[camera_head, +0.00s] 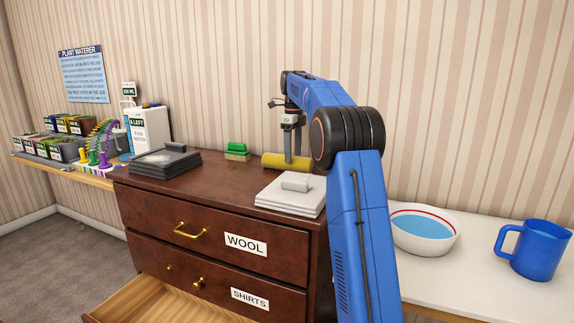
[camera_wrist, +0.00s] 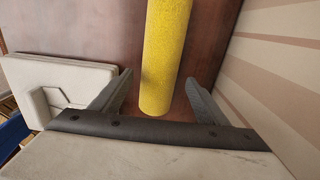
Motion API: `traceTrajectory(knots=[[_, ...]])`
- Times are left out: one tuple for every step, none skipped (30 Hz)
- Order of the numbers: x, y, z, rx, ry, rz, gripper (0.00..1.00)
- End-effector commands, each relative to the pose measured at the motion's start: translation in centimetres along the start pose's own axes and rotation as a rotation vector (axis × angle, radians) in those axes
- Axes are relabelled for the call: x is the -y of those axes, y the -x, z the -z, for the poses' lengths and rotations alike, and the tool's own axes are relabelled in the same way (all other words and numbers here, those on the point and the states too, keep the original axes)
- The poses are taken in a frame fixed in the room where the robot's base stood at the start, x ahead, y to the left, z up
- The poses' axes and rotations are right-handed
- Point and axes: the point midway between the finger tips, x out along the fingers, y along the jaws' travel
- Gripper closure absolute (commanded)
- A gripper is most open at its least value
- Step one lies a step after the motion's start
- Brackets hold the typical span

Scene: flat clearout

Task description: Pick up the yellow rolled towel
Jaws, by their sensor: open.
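The yellow rolled towel (camera_head: 283,161) lies on top of the dark brown dresser (camera_head: 200,204), near its back edge by the wall. My gripper (camera_head: 289,158) points down over the towel in the head view. In the wrist view the towel (camera_wrist: 163,60) runs away from the camera, and its near end lies between the two spread fingers of my gripper (camera_wrist: 158,97). The fingers are open with a gap on each side of the towel. I cannot tell how far down beside the towel the fingertips reach.
A pale grey folded stack (camera_head: 288,195) lies in front of the towel, a dark stack (camera_head: 165,161) at the left, a green brush-like item (camera_head: 237,151) behind. The lower drawer (camera_head: 150,303) is pulled out. A bowl (camera_head: 424,228) and blue mug (camera_head: 535,250) stand on the right counter.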

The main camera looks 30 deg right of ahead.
Motion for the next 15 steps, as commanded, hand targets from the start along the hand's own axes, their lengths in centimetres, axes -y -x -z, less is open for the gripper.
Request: traceTrajectory(knots=[[-0.1, -0.6, -0.1, -0.001, 0.001, -0.002, 0.32], [-0.1, -1.1, -0.2, -0.001, 0.001, -0.001, 0.32], [-0.2, -1.6, -0.3, -0.001, 0.001, -0.002, 0.32], [-0.2, -2.0, -0.4, -0.001, 0.000, -0.002, 0.32], [-0.2, -2.5, -0.5, -0.001, 0.000, -0.002, 0.32], [-0.2, -3.0, -0.5, -0.001, 0.000, -0.002, 0.32], [-0.2, -3.3, -0.5, -0.001, 0.000, -0.001, 0.32], [-0.2, -3.6, -0.5, -0.001, 0.000, -0.001, 0.32], [-0.2, -4.0, -0.5, -0.001, 0.000, -0.001, 0.32], [-0.2, -4.1, -0.5, 0.000, 0.000, -0.001, 0.32], [-0.2, -4.3, -0.5, 0.000, 0.000, 0.000, 0.32], [-0.2, -4.4, -0.5, 0.000, 0.000, 0.000, 0.32], [-0.2, -4.4, -0.5, 0.000, 0.000, 0.000, 0.32], [-0.2, -4.5, -0.5, 0.000, 0.000, 0.000, 0.32], [-0.2, -4.5, -0.5, 0.000, 0.000, 0.000, 0.32]])
